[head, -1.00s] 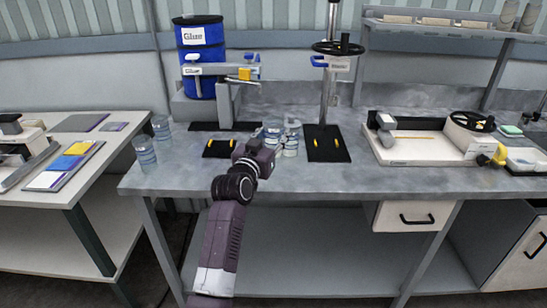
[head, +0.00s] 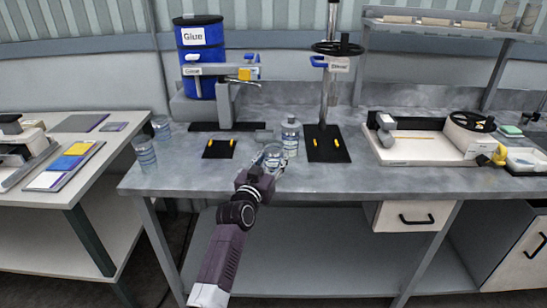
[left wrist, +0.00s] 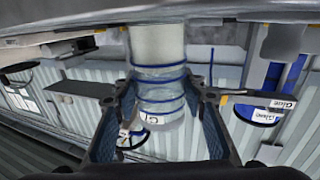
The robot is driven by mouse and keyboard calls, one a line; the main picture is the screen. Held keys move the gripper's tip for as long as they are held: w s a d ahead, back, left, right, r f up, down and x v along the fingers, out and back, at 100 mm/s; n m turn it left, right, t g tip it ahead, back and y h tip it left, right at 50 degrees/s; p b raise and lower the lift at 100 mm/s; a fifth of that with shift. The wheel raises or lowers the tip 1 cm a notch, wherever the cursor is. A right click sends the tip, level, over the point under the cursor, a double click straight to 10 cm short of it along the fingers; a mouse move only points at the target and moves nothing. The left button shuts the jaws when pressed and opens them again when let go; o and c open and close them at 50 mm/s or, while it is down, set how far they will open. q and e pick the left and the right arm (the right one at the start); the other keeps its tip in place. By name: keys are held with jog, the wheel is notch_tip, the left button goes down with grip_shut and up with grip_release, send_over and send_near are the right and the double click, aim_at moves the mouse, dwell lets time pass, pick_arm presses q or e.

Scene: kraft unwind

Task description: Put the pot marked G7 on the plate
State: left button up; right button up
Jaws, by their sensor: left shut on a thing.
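My left gripper (head: 268,172) is shut around a clear pot with blue bands (head: 273,155) near the front middle of the bench. In the left wrist view the fingers (left wrist: 163,98) press on both sides of this pot (left wrist: 160,75), and part of a label starting with G shows. Whether it touches the bench is unclear. Two black plates with yellow marks lie on the bench: a small one (head: 213,154) left of the pot and a larger one (head: 330,152) under the handwheel column, to its right. My right gripper is not in view.
A clear bottle (head: 290,135) stands close behind and right of the held pot. Two similar banded pots (head: 161,130) (head: 145,155) stand at the bench's left end. A blue Glue drum (head: 201,55) stands behind; a white tray machine (head: 420,150) sits right.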

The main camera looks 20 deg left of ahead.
aim_at(271, 162)
pick_arm(q)
jog(key=o, duration=1.2)
jog(key=shift+s+f, duration=0.1)
jog(key=s, duration=0.3)
jog(key=s+b, duration=0.1)
jog(key=s, duration=0.3)
jog(key=shift+s+r, duration=0.2)
jog(key=shift+s, duration=0.1)
jog(key=shift+f, duration=0.1)
